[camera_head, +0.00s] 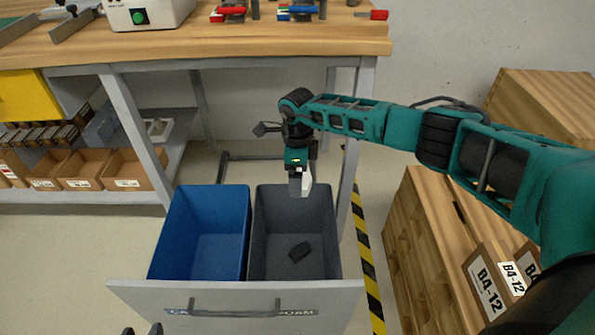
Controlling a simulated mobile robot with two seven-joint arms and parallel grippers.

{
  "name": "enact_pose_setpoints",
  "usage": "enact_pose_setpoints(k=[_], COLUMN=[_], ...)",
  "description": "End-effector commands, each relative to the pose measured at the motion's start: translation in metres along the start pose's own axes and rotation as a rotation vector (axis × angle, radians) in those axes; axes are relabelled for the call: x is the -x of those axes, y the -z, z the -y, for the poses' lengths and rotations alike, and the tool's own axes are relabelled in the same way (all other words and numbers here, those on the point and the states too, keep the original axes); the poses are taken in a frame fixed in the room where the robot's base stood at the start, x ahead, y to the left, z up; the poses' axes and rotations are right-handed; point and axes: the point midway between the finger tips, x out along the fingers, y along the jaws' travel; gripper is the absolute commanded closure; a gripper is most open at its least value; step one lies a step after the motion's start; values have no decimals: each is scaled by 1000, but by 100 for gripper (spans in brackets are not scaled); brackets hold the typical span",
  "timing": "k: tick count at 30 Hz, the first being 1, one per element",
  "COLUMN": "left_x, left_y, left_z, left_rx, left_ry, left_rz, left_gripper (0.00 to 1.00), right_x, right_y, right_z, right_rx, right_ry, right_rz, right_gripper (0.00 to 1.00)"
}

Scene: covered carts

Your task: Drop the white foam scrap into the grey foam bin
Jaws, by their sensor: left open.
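The grey foam bin (322,230) stands in the pulled-out drawer, right of a blue bin. A dark block (300,251) lies on its floor. My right gripper (300,186) points down over the bin's back part, fingers near rim height. It appears shut on the white foam scrap (308,179), which shows as a small pale piece partly hidden by a grey finger. My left gripper (142,331) shows only as two dark, parted fingertips at the bottom edge, below the drawer front's left part; it is open and empty between the tips.
The drawer front (140,292) has a bar handle (235,313) and a partly hidden label ending in "OAM". The blue bin (205,225) is empty. A workbench (200,48) stands behind. Wooden crates (425,250) stand at right, beyond a yellow-black floor stripe (367,265).

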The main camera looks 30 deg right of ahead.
Motion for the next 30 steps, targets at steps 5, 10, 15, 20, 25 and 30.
enact_pose_setpoints(k=[5, 10, 15, 20, 25, 30], left_x=[-8, -8, -8, -8, -8, -5], left_y=[-7, -2, -1, -1, 0, 5], left_z=[-6, -12, -12, -11, -8, -6], left_rx=[12, 18, 17, 16, 14, 12], left_ry=[-14, -24, -24, -22, -18, -13], left_rz=[-2, -5, -7, -9, -11, -12], left_gripper=[57, 57, 57, 57, 57, 57], right_x=[-24, -27, -26, -26, -26, -11], right_y=[0, 0, 0, 0, 0, 0], right_z=[0, 0, 0, 0, 0, 1], right_rx=[0, 0, 1, 1, 2, 2], right_ry=[0, 1, 0, 0, 0, 2], right_rz=[1, 1, 1, 1, 0, 2], right_gripper=[38, 38, 38, 0, 0, 0])
